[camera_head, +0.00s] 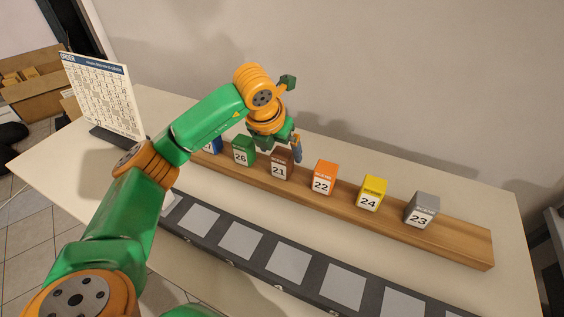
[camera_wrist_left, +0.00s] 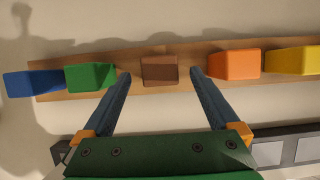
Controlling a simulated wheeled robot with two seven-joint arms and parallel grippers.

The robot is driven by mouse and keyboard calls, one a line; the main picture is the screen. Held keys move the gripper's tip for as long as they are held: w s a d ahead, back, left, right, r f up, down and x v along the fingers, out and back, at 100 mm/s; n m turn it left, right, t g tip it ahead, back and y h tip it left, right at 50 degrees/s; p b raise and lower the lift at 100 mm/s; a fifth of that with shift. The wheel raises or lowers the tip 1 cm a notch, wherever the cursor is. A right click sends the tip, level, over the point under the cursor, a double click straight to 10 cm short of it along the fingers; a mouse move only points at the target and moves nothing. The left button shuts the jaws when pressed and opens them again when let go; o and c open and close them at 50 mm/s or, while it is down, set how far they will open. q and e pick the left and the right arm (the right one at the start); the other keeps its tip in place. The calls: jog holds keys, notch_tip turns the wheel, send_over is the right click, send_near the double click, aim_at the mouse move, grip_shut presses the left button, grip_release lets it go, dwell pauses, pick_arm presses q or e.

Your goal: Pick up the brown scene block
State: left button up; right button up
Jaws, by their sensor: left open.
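The brown block (camera_head: 281,164), marked 21, stands on a wooden plank (camera_head: 458,243) between the green and orange blocks. It also shows in the left wrist view (camera_wrist_left: 160,70), centred beyond and between my fingertips. My left gripper (camera_wrist_left: 158,74) is open and empty, with one finger toward the green block's side and one toward the orange block's side. In the head view the gripper (camera_head: 280,146) hangs just above and behind the brown block, partly hidden by its own wrist. I cannot tell the exact height gap. My right gripper is not in view.
Close neighbours are the green block (camera_head: 243,151) and the orange block (camera_head: 323,177). A yellow block (camera_head: 371,192), a grey block (camera_head: 421,209) and a blue block (camera_wrist_left: 32,84) share the plank. A dark strip with pale squares (camera_head: 288,264) lies in front. An order board (camera_head: 104,93) stands left.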

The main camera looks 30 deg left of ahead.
aim_at(282, 153)
pick_arm(q)
jog(key=x, duration=0.2)
jog(key=shift+w+f, duration=0.25)
jog(key=shift+f, duration=0.05)
jog(key=shift+w+f, duration=0.15)
jog(key=shift+f, duration=0.05)
grip_shut()
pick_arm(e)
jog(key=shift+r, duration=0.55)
pick_arm(q)
jog(key=shift+r, duration=0.15)
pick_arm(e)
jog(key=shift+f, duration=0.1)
